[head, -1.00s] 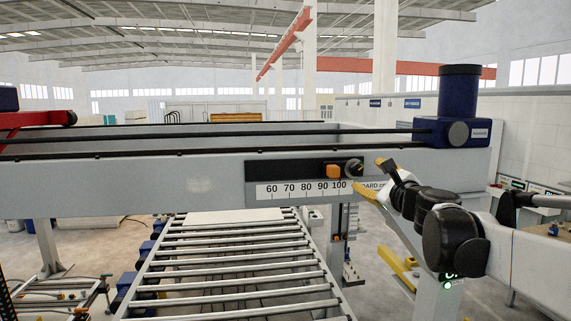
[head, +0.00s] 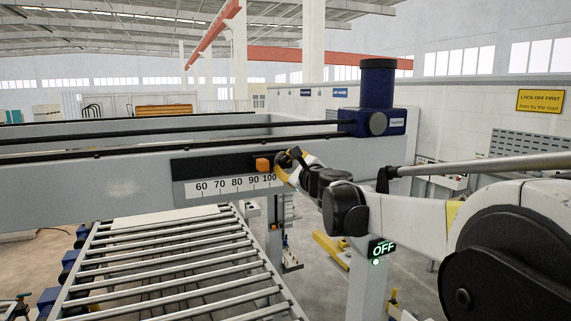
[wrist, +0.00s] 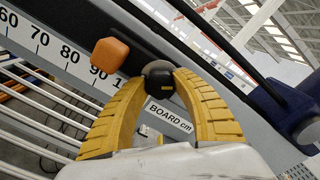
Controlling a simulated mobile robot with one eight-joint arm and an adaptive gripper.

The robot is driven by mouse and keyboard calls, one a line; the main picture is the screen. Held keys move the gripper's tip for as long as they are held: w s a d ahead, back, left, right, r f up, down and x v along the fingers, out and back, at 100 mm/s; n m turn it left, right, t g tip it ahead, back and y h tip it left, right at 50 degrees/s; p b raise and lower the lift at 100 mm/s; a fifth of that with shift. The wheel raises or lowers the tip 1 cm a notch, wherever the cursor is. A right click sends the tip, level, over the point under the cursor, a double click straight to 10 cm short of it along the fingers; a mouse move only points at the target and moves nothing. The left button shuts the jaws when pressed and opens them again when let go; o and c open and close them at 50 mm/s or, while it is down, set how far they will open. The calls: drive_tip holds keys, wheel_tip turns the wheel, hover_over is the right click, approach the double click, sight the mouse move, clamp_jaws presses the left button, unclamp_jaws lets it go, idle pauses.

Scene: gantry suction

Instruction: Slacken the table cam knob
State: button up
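The dark round cam knob (wrist: 158,69) sits on the beam at the right end of the board scale, beside the orange pointer block (wrist: 109,52). In the head view the knob (head: 283,158) is partly covered by my gripper (head: 287,167). In the wrist view the yellow fingers of my gripper (wrist: 160,83) stand on either side of the knob. Their tips reach its edges with no clear gap, but I cannot tell whether they press on it. The orange block (head: 263,164) is left of the fingers, near 100 on the scale.
The white number scale (head: 230,185) runs along the grey beam (head: 90,190). A roller table (head: 180,265) lies below. A blue motor housing (head: 377,95) stands above right of the knob. A lit sign (head: 382,249) reads OFF on the post below my arm.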

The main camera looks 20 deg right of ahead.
drive_tip(key=n+b, duration=0.1)
drive_tip(key=n, duration=0.2)
drive_tip(key=shift+f+n+b, duration=0.1)
drive_tip(key=shift+n+b, duration=0.2)
drive_tip(key=shift+b, duration=0.05)
drive_tip(key=shift+n+b, duration=0.55)
drive_tip(key=shift+n, duration=1.25)
drive_tip(key=o, duration=1.2)
drive_tip(key=s, duration=1.2)
